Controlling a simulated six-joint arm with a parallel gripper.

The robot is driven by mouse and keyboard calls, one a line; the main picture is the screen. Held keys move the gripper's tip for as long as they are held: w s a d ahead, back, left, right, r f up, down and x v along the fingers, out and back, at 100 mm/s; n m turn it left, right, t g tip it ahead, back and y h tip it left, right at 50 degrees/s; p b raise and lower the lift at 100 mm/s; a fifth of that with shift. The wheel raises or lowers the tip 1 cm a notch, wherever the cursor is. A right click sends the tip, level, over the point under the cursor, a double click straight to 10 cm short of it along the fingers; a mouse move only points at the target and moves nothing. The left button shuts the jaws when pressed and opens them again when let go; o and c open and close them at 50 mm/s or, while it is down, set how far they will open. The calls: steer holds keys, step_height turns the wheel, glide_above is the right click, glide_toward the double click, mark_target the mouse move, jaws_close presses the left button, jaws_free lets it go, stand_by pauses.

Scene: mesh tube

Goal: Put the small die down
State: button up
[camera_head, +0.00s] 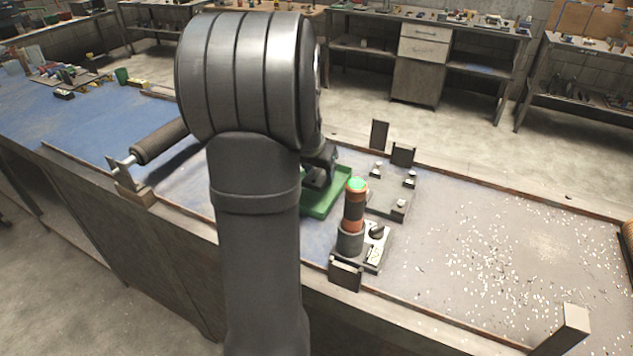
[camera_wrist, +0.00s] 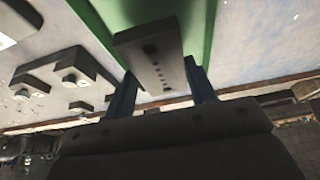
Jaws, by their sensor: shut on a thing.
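The small die (camera_wrist: 160,48) is a dark grey block with a row of small holes, seen in the wrist view. My gripper (camera_wrist: 159,72) is shut on it, with one finger on each side. The green tray (camera_wrist: 206,22) shows behind the die. In the head view the tray (camera_head: 325,206) lies on the bench, and my gripper (camera_head: 318,172) is over it, partly hidden by my arm. The die cannot be made out there. I cannot tell whether it touches the tray.
Right of the tray stands a dark and copper cylinder with a green top (camera_head: 356,205) on a switch base. Behind it is a grey plate with several posts (camera_head: 388,207). A roller (camera_head: 160,141) lies at left. White bits (camera_head: 500,240) litter the right bench.

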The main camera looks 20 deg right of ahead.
mark_target(317, 181)
steer(key=shift+w+a+f, duration=0.2)
steer(key=shift+w+f, duration=0.1)
steer(key=shift+f, duration=1.85)
steer(key=shift+f, duration=0.15)
steer(key=o, duration=1.4)
steer(key=v, duration=1.2)
